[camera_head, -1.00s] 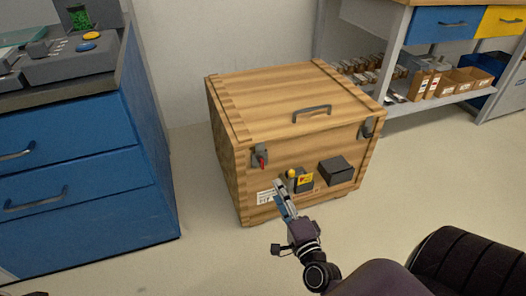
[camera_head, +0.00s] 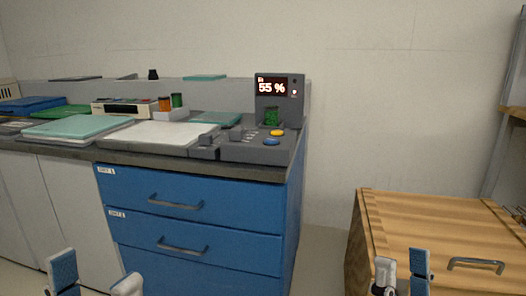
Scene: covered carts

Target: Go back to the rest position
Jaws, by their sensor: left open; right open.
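My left gripper (camera_head: 96,284) is at the lower left edge of the head view, in front of the white cabinet and blue drawers. Its two fingers stand apart, and nothing shows between them. My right gripper (camera_head: 402,277) is at the lower right, in front of the wooden crate (camera_head: 425,232). Its fingers are apart and look empty. Most of both arms is below the picture. The crate's lid is shut and has a grey handle (camera_head: 475,265).
A blue drawer unit (camera_head: 200,215) with shut drawers stands left of the crate. Its dark counter holds a grey device (camera_head: 255,148) with a display reading 55 %, a white board (camera_head: 158,136) and teal trays (camera_head: 77,127). A narrow floor gap separates drawers and crate.

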